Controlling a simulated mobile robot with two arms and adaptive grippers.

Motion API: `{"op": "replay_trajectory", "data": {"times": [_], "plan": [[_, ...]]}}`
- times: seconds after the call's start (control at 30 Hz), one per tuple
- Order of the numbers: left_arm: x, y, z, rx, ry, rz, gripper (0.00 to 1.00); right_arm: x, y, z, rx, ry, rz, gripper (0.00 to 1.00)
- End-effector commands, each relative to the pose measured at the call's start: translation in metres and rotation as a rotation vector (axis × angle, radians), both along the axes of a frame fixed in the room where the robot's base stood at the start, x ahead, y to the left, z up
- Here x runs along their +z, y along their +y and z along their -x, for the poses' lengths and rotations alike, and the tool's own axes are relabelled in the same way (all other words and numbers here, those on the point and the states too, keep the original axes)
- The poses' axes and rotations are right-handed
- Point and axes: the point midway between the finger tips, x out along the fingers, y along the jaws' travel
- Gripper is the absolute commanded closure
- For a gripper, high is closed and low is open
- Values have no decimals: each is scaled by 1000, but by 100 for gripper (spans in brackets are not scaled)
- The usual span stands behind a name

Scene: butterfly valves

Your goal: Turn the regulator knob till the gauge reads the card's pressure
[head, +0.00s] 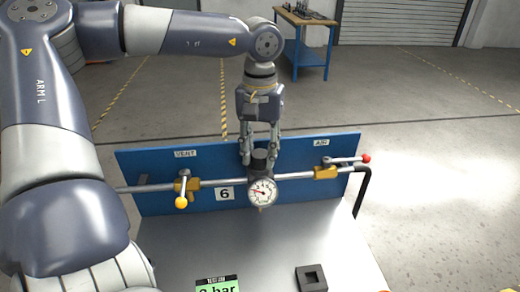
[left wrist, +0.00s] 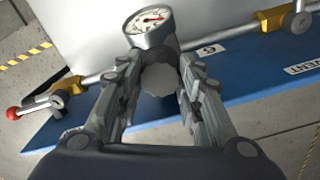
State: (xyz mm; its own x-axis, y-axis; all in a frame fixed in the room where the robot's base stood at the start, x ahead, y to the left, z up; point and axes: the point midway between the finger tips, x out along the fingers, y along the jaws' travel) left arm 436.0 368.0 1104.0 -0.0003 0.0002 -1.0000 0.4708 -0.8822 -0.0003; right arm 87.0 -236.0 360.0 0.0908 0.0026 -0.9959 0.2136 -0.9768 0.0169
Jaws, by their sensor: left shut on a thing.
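The dark round regulator knob (head: 259,157) sits on top of the regulator on the pipe; its end faces me in the left wrist view (left wrist: 160,79). My left gripper (head: 260,152) comes down from above and is shut on the knob, one finger on each side. The round white gauge (head: 262,191) is just below the knob and also shows in the left wrist view (left wrist: 149,20). Its red needle points left and slightly up in the head view; the numbers are too small to read surely. The green card (head: 217,287) shows "bar", with its figure cut off by the frame's bottom edge.
A blue panel (head: 140,160) stands behind the pipe. A yellow-handled valve (head: 182,190) by the VENT label is left, a red-tipped lever valve (head: 340,165) by the AIR label right. A black square block (head: 311,278) lies on the grey bench (head: 300,235).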

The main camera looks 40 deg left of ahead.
Motion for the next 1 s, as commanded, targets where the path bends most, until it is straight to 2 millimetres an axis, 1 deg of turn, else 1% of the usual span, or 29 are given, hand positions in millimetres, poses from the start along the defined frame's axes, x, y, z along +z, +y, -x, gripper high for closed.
{"op": "replay_trajectory", "data": {"times": [0.57, 0.6, 0.9, 1.0], "plan": [[1, 0, -1, -28, -3, -1, 90, 0, 0, 0, -1, 0, 0, 100], [1, 0, -1, -28, -3, -1, 58, 0, 0, 0, -1, 0, 0, 100], [1, 0, 0, -28, -1, 0, 58, 0, 1, -1, -1, -1, -1, 100], [5, 0, -1, -27, -3, -1, 58, 0, 1, -1, -1, -2, -1, 100]]}}
